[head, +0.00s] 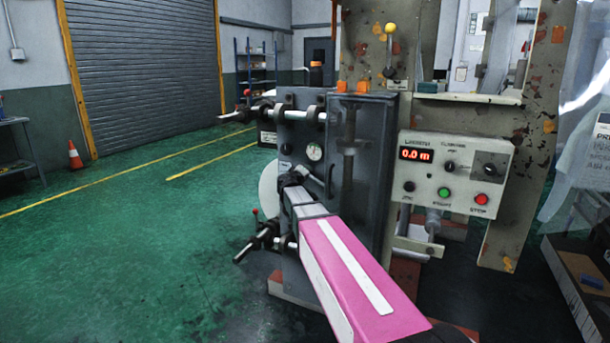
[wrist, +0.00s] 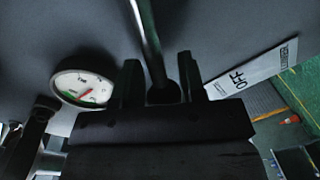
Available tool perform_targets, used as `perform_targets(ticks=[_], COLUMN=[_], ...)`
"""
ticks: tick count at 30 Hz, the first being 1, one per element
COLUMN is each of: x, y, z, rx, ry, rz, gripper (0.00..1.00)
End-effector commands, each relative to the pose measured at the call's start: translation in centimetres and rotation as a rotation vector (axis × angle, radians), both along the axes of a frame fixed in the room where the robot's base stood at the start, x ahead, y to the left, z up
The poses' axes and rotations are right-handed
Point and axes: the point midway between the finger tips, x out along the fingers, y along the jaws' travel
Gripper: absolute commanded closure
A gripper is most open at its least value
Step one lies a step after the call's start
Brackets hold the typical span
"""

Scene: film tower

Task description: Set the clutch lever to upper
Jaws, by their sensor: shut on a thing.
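A lever with a metal rod (wrist: 147,35) and a dark round end (wrist: 163,95) sits between the two dark fingers of my gripper (wrist: 159,72) in the wrist view. The fingers are shut on it. In the head view my gripper (head: 289,180) is at the left side of the grey machine housing (head: 364,180), low beside a round gauge, and mostly hidden by my arm. A slanted metal rod (head: 318,178) shows just right of it. No word "clutch" is readable.
The round gauge (wrist: 84,88) is close left of my fingers. A control box (head: 455,172) reads 0.0 m. A yellow-knobbed lever (head: 390,50) stands upright on top. Rollers (head: 285,113) jut left. The green floor (head: 130,240) is open at left.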

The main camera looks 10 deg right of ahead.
Motion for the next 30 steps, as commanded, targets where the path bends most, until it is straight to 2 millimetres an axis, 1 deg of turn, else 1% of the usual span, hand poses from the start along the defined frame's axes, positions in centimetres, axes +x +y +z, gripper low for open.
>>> perform_targets(ticks=[2, 3, 4, 5, 12, 16, 20, 24, 30], x=[-0.1, 0.0, 0.0, 0.0, -0.1, -0.7, -2.4, -4.7, -7.5], y=[-0.1, -0.1, -0.1, -0.1, 0.0, 0.4, 1.4, 2.9, 4.7], z=[0.2, 0.2, 0.2, 0.2, 0.1, 0.2, 0.3, 0.5, 0.8], rx=[-0.001, -0.001, -0.001, -0.001, -0.001, -0.001, -0.001, -0.001, -0.001], ry=[-0.003, -0.003, -0.003, -0.003, -0.001, -0.002, -0.002, -0.002, -0.002], rz=[-0.002, -0.002, -0.002, -0.002, -0.001, 0.000, 0.000, 0.001, 0.000], gripper=[1.00, 0.50, 0.40, 0.38, 0.38, 0.38, 0.38, 0.38, 0.38])
